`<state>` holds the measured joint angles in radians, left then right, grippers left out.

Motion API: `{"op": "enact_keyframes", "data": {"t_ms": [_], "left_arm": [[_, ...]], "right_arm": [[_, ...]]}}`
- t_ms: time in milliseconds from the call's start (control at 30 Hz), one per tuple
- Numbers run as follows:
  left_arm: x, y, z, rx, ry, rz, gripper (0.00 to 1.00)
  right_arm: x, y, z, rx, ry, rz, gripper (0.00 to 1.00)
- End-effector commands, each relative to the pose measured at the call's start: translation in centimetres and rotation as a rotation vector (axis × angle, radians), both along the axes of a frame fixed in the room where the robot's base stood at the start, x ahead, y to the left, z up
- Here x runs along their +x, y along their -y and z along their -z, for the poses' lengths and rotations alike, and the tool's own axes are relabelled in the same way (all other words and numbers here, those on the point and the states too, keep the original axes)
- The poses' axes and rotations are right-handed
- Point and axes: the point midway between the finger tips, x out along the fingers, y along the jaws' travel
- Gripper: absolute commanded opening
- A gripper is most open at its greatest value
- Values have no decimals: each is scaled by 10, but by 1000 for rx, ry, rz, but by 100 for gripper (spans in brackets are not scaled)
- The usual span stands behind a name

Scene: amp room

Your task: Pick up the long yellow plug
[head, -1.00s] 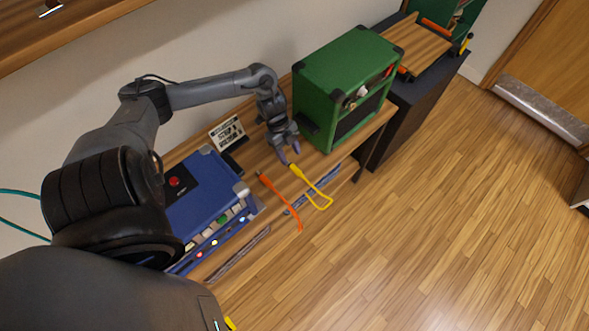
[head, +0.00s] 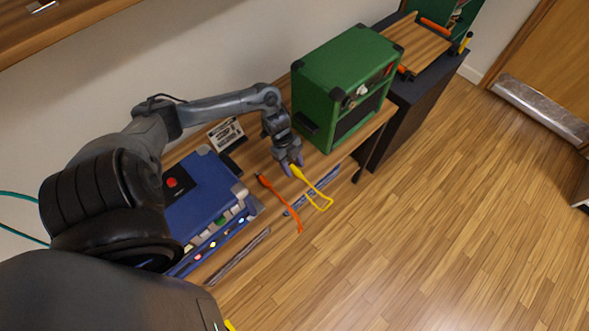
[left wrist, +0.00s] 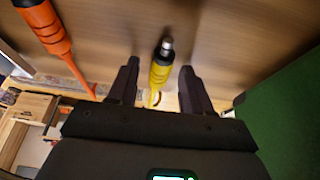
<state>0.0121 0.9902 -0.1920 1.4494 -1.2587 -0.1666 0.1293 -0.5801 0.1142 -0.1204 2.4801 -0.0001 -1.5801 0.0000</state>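The long yellow plug (head: 296,172) lies on the wooden table, with its yellow cable looping over the front edge. In the left wrist view the yellow plug (left wrist: 161,68), with its metal tip, sits between the two fingers, with a gap on each side. My left gripper (head: 292,168) is low over the table at the plug; in the left wrist view the left gripper (left wrist: 158,85) is open around it. My right gripper is in neither view.
An orange plug (head: 263,181) with its cable lies left of the yellow one; it also shows in the left wrist view (left wrist: 45,25). A green amp (head: 340,80) stands close on the right. A blue amp (head: 200,195) stands on the left. A small sign (head: 226,134) is behind.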

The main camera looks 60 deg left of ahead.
Motion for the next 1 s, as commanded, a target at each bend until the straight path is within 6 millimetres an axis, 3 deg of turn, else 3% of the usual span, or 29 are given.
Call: {"op": "enact_keyframes", "data": {"t_ms": [33, 300, 667, 1000], "left_arm": [[0, 0, 0, 0, 0, 0, 41], [0, 0, 0, 0, 0, 0, 0], [0, 0, -5, 1, 1, 1, 0], [0, -1, -57, 3, 1, 2, 0]], "right_arm": [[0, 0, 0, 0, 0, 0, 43], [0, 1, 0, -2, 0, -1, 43], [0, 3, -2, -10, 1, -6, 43], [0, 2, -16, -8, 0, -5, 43]]}}
